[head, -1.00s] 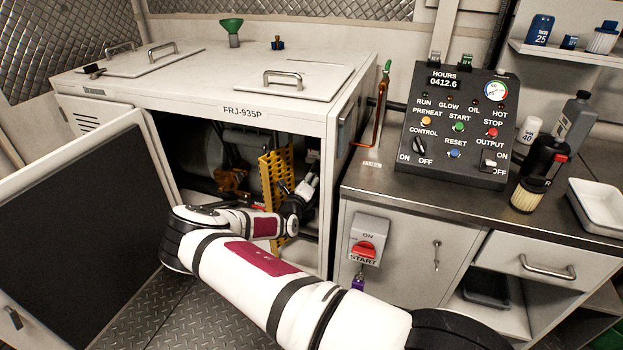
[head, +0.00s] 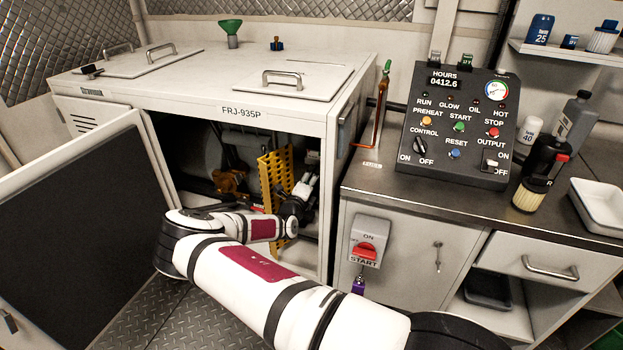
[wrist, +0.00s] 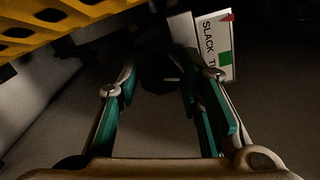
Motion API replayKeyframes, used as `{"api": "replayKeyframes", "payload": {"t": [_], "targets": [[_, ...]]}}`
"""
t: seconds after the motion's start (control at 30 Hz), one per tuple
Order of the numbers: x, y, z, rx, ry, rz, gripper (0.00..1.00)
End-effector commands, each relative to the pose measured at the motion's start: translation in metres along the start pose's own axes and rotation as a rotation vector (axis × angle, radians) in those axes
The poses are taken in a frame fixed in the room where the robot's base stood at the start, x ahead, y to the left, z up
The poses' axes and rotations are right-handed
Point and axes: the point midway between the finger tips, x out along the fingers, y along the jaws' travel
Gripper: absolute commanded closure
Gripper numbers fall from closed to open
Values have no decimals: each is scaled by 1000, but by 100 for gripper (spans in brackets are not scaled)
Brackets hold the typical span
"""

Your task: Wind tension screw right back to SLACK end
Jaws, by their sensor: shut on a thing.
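My gripper (wrist: 157,78) has its two teal fingers on either side of a dark, poorly lit thing, which I take to be the tension screw's head (wrist: 158,72). Its shape and turn are hard to see. A white scale plate (wrist: 226,62) beside the right finger reads SLACK and the start of a second word, cut by the finger. It carries a red mark and a green patch. In the head view my gripper reaches into the open cabinet (head: 241,113), right of the yellow perforated guard (head: 272,185); its fingertips and the screw are hidden there.
The yellow guard also shows close at the upper left in the wrist view (wrist: 50,28). The cabinet's open door (head: 75,225) stands left of my arm. The cabinet's right front post is close to my wrist. A control panel (head: 455,130) stands on the worktop at right.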

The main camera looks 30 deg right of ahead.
Motion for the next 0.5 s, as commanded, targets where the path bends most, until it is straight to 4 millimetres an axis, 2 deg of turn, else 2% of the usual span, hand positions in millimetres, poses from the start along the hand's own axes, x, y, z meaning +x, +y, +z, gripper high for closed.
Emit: {"api": "replayKeyframes", "payload": {"t": [0.03,0.07,0.1,0.13,0.5], "targets": [[0,0,1,0,-1,1,94],[0,0,1,0,-1,1,59],[0,0,1,0,-1,1,50],[0,0,1,1,-1,1,46],[0,-4,2,1,-1,-1,46]]}}
